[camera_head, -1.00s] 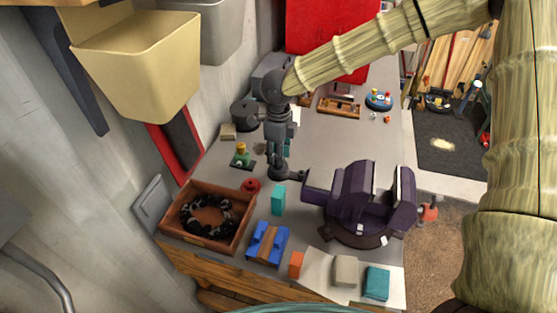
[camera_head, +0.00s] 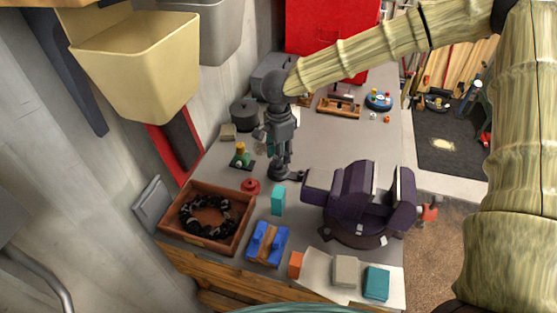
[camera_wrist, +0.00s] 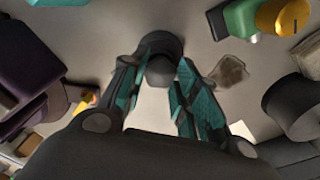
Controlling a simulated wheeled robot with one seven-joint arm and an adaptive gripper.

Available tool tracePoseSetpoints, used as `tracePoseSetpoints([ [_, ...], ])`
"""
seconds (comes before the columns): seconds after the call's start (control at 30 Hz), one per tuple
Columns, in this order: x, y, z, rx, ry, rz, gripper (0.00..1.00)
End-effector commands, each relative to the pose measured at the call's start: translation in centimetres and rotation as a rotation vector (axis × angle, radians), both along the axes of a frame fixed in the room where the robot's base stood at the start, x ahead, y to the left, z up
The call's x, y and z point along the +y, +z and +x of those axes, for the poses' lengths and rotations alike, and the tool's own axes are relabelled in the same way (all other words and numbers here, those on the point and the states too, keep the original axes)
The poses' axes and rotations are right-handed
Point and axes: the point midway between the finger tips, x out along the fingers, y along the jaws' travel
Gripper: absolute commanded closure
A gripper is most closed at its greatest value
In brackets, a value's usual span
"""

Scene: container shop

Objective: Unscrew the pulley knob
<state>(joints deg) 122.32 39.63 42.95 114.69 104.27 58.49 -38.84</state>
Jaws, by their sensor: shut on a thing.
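The pulley knob, a small dark grey faceted piece, shows in the wrist view (camera_wrist: 160,72) on a round dark base (camera_wrist: 163,42). In the head view the dark base (camera_head: 284,176) stands on the bench left of the purple vise, with a short arm out to the right. My gripper (camera_head: 281,163) points down onto it from above. In the wrist view my gripper (camera_wrist: 162,66) has its two teal-padded fingers on either side of the knob, shut on it. The contact is partly hidden in the head view.
The purple vise (camera_head: 358,200) stands close on the right. A green piece with a yellow knob (camera_head: 242,157) and a red knob (camera_head: 250,185) are to the left. A wooden tray (camera_head: 225,244), a teal block (camera_head: 278,199) and a blue-and-wood piece (camera_head: 267,244) lie in front.

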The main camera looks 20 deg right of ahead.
Motion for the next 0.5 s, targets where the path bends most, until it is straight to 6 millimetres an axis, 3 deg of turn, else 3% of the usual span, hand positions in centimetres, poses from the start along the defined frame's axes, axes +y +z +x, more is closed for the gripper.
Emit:
tracePoseSetpoints([
  [0.5, 0.0, 2.3, 0.0, 0.000, -0.003, 0.000, 1.00],
])
